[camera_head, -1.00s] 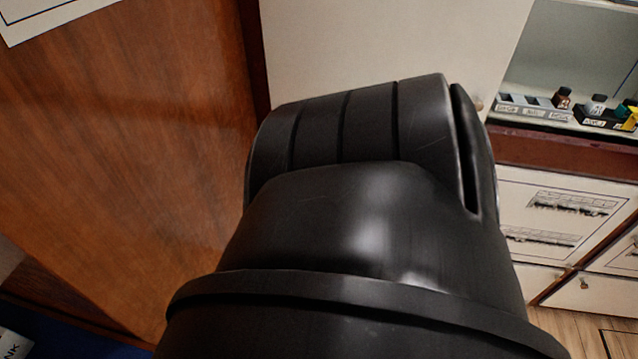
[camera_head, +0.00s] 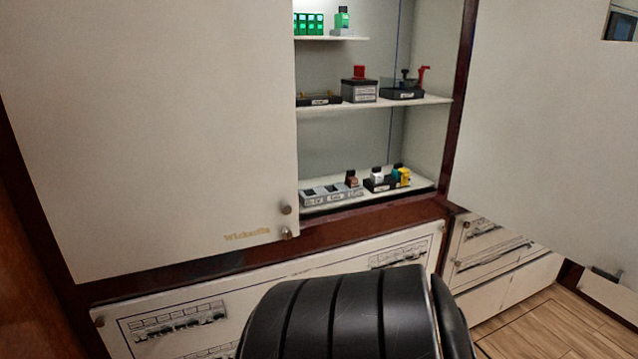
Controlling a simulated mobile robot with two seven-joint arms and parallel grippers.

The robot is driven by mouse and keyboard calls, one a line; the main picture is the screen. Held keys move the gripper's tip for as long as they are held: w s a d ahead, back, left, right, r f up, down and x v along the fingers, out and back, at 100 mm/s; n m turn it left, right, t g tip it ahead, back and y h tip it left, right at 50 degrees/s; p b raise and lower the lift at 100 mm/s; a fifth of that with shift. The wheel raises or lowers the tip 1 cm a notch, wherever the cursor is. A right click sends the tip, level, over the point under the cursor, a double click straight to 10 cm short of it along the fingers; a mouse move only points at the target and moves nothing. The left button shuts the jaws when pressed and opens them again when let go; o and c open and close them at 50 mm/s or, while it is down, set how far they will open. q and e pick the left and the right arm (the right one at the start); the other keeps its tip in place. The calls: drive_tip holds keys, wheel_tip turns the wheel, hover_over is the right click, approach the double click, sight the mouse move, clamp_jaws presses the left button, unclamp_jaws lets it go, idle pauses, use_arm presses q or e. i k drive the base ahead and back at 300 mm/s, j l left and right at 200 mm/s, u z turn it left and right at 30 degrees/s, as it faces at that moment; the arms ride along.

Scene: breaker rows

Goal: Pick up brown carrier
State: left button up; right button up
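The cabinet's lower shelf holds small carriers in racks. A brown carrier (camera_head: 352,179) stands upright at the right end of a grey labelled rack (camera_head: 330,195). To its right, a black rack (camera_head: 385,187) holds a white carrier (camera_head: 377,175), a teal one and a yellow one (camera_head: 403,177). A black rounded link of my own arm fills the bottom middle of the view, below the cabinet and apart from the brown carrier. Neither of my grippers shows.
A cream sliding door (camera_head: 150,130) covers the cabinet's left part, and another cream panel (camera_head: 550,120) stands at the right. The middle shelf (camera_head: 430,101) carries a grey box with a red top (camera_head: 359,90). Green pieces (camera_head: 309,23) sit on the top shelf. White labelled fronts lie below.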

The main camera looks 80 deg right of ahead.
sight(352, 181)
drive_tip(key=z, duration=1.7)
